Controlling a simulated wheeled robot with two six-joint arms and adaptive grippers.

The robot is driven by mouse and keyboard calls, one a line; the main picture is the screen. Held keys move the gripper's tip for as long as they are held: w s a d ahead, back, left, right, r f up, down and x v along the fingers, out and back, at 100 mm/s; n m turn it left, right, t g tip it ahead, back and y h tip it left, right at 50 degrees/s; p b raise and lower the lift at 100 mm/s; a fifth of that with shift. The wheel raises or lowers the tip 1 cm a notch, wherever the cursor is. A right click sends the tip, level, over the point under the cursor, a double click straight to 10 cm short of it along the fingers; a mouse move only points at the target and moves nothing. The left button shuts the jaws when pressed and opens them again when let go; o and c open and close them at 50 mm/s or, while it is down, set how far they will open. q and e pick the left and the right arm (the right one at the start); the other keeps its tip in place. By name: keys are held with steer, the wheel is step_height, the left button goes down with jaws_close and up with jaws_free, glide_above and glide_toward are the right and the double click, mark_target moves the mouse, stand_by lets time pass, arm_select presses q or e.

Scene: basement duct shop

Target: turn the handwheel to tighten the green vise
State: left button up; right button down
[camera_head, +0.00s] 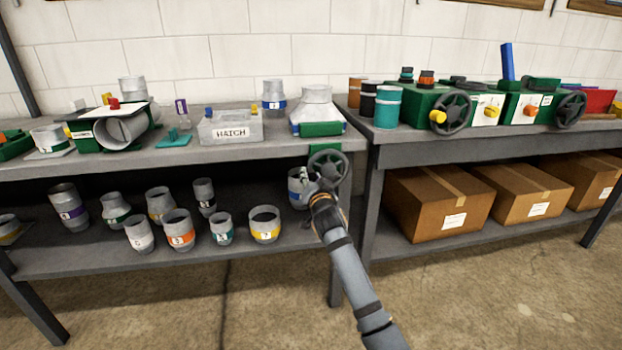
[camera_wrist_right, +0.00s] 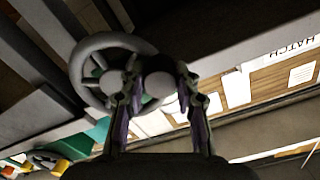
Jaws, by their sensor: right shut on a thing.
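The green vise (camera_head: 320,129) sits at the front right corner of the left bench, with a grey duct fitting (camera_head: 316,97) standing in it. Its dark handwheel (camera_head: 341,160) hangs at the bench's front edge, below the green body. My right gripper (camera_head: 320,187) reaches up to the wheel's lower left side. In the right wrist view, the fingers of my right gripper (camera_wrist_right: 159,88) are shut on a round grey knob (camera_wrist_right: 160,82) at the rim of the handwheel (camera_wrist_right: 83,72). The fingers partly hide the wheel. My left gripper is not in view.
The left bench (camera_head: 225,154) holds a HATCH box (camera_head: 230,128) and other fittings. The right bench (camera_head: 480,146) has green machines with handwheels on top and cardboard boxes (camera_head: 438,204) below. The floor in front is clear.

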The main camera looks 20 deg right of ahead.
steer(key=c, duration=1.3)
jaws_free()
steer(key=shift+o, duration=1.2)
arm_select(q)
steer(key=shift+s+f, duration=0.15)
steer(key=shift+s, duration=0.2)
arm_select(e)
steer(key=shift+o, duration=0.4)
steer(key=shift+s+a, duration=0.15)
steer(key=shift+s, duration=0.2)
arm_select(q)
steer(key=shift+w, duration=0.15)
arm_select(e)
steer(key=v, duration=1.1)
steer(key=shift+s, duration=0.15)
